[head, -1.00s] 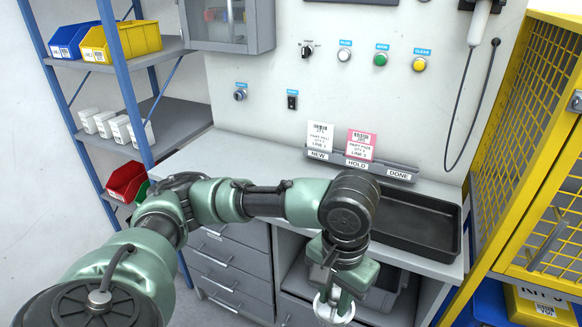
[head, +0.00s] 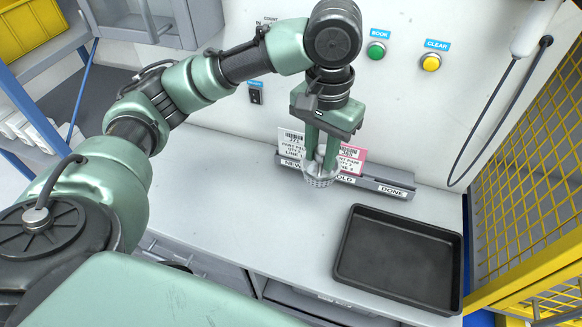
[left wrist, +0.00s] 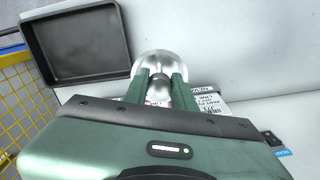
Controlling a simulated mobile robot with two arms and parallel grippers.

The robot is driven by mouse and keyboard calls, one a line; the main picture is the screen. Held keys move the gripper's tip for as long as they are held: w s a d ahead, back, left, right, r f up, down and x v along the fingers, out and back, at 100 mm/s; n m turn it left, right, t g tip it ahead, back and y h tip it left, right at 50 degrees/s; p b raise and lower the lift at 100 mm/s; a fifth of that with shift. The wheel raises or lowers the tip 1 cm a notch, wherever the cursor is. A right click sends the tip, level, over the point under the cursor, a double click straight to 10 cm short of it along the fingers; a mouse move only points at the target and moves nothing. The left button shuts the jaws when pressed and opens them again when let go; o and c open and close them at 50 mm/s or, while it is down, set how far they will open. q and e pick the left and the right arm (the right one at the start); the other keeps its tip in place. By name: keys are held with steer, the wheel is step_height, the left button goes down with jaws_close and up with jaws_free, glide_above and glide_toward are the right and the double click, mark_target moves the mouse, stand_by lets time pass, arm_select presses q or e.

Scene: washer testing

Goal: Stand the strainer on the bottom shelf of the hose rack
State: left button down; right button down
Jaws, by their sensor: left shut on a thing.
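The strainer (head: 320,181) is a small silver, perforated cup. My left gripper (head: 321,154) is shut on its upper part and holds it, cup end down, in front of the card holder above the counter. In the left wrist view the strainer's round, shiny end (left wrist: 153,62) shows beyond the two green fingers of the gripper (left wrist: 160,88). I cannot make out a hose rack or its bottom shelf in these views. My right gripper is not in view.
A black tray (head: 400,262) lies on the counter (head: 235,190) at the right. The card holder (head: 375,185) stands along the wall. A yellow mesh fence (head: 535,170) borders the right side. A cable hangs on the wall. The counter's left and middle are clear.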

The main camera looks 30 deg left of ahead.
arm_select(q)
step_height(320, 180, down, 19)
steer(key=shift+s+r, duration=0.1)
steer(key=shift+s, duration=0.05)
stand_by(0.4)
steer(key=c, duration=1.2)
jaws_free()
steer(key=shift+f, duration=0.2)
steer(key=shift+o, duration=0.2)
steer(key=shift+r, duration=0.1)
